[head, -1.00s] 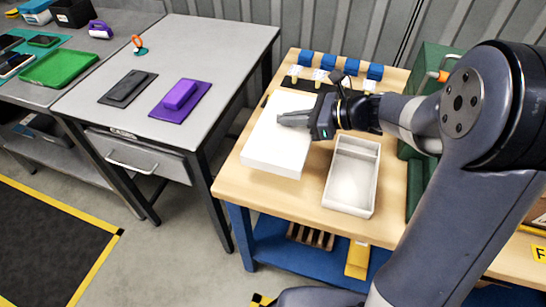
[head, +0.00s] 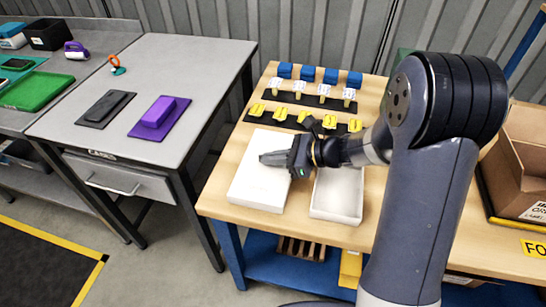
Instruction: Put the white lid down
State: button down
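The white lid (head: 258,190) appears as a flat, thick white slab at the left of the wooden workbench. It lies next to an open white tray (head: 337,190), to the tray's left. My gripper (head: 272,158) is over the slab's upper right part, its dark fingers pointing left across the white top. The fingers look close together, but whether they grip the slab is not clear. I cannot tell whether the slab's underside rests on the bench. My gripper and wrist hide part of the slab's right side and the tray's upper end.
Yellow pieces (head: 279,113) and blue blocks (head: 307,73) stand in rows along the bench's (head: 213,196) back. A cardboard carton (head: 519,162) is at the right. A grey table (head: 190,75) at the left holds a purple item (head: 159,113) and a dark one (head: 105,108).

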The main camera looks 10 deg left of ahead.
jog(key=shift+f, duration=0.2)
jog(key=c, duration=1.6)
grip_release()
jog(key=shift+r, duration=0.1)
jog(key=shift+r, duration=0.15)
jog(key=shift+d+r, duration=0.1)
jog(key=shift+d, duration=0.25)
jog(key=v, duration=1.1)
jog(key=shift+s+d+p, duration=0.1)
jog(key=shift+p, duration=0.25)
